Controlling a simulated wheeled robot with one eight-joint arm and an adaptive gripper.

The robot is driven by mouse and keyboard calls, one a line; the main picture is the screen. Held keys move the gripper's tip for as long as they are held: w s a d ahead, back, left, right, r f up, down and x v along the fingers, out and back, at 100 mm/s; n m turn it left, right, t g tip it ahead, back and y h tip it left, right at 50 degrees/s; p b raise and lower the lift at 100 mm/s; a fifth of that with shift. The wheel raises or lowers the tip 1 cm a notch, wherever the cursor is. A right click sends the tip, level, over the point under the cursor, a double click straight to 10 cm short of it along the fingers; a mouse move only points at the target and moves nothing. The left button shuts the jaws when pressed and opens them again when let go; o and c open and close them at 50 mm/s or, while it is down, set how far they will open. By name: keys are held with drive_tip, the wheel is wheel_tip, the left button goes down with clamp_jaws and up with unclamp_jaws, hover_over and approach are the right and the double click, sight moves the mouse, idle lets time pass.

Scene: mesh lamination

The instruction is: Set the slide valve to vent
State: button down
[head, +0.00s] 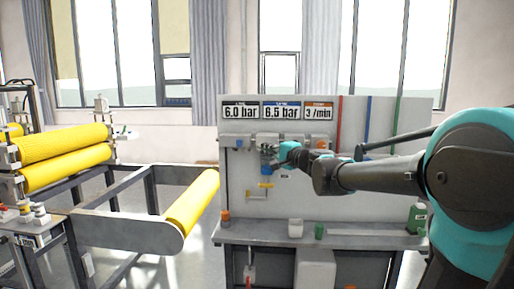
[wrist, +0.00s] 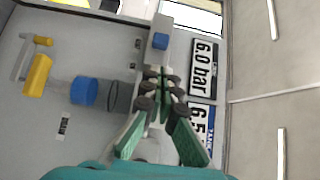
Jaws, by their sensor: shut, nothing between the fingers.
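A grey panel (head: 340,190) carries a row of pneumatic parts. My gripper (head: 268,149) is at this row, just below the signs. In the wrist view my gripper (wrist: 161,80) is shut and empty, its fingertips in front of a grey fitting. A yellow part (head: 265,185) sits lower on the panel and shows at left in the wrist view (wrist: 38,76). A blue-capped clear bowl (wrist: 84,91) lies between it and my gripper. A small blue knob (wrist: 160,41) is beside the fingertips. I cannot tell which part is the slide valve or its position; my fingers hide some fittings.
Signs (head: 278,111) top the panel; the first reads 6.0 bar. Yellow rollers (head: 65,155) stand left. The panel's lower middle is clear.

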sight(239, 143)
drive_tip(key=x, duration=0.9)
drive_tip(key=a, duration=0.6)
drive_tip(key=shift+a, duration=0.3)
drive_tip(key=shift+w, duration=0.1)
